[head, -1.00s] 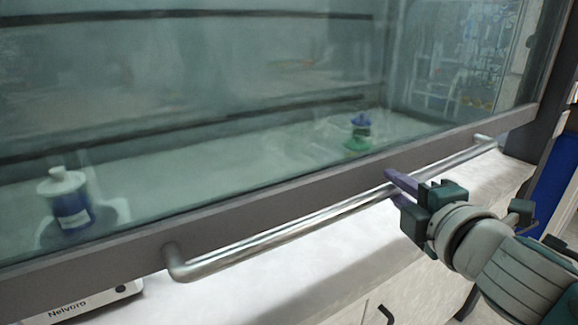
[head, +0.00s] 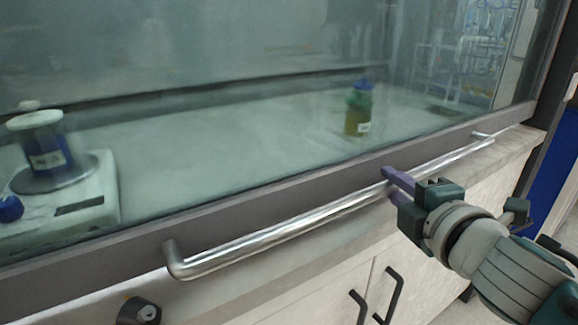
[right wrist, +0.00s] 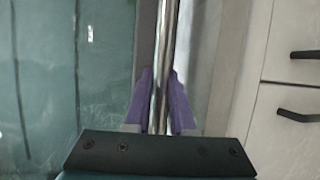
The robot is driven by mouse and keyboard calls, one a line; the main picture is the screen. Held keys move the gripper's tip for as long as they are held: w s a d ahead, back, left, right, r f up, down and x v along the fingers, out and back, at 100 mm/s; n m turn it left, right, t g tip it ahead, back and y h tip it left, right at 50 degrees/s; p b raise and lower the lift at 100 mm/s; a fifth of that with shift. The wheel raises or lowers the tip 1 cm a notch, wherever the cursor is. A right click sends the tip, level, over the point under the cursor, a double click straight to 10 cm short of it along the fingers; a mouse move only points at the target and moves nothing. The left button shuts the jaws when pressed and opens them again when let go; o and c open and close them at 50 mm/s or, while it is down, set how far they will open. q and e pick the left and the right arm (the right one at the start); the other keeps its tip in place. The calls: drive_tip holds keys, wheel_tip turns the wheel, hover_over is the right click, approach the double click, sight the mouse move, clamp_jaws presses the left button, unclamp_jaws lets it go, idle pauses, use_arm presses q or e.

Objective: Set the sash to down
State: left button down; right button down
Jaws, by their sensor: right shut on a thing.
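The sash is a glass pane (head: 230,130) with a grey bottom frame (head: 240,199), seen across the head view. A long silver bar handle (head: 290,227) runs along that frame. My right gripper (head: 395,187) is shut on the handle towards its right end. In the right wrist view, its purple fingers (right wrist: 161,105) lie on both sides of the handle (right wrist: 163,60). The sash frame hangs in front of the worktop edge, and any gap beneath it is hidden. My left gripper is not in view.
Behind the glass stand a stirrer plate with a white-topped vessel (head: 45,155) and a blue-capped bottle (head: 358,112). Below are cabinet doors with dark handles (head: 390,295) and a dark round knob (head: 138,311). A blue panel (head: 556,165) stands at the right.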

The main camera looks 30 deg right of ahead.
drive_tip(key=c, duration=1)
unclamp_jaws()
drive_tip(key=shift+s+f, duration=0.1)
drive_tip(key=shift+f, duration=0.3)
drive_tip(key=shift+o, duration=1.2)
drive_tip(key=shift+r, duration=0.1)
drive_tip(key=shift+r, duration=0.1)
drive_tip(key=v, duration=0.9)
drive_tip(key=shift+s, duration=0.4)
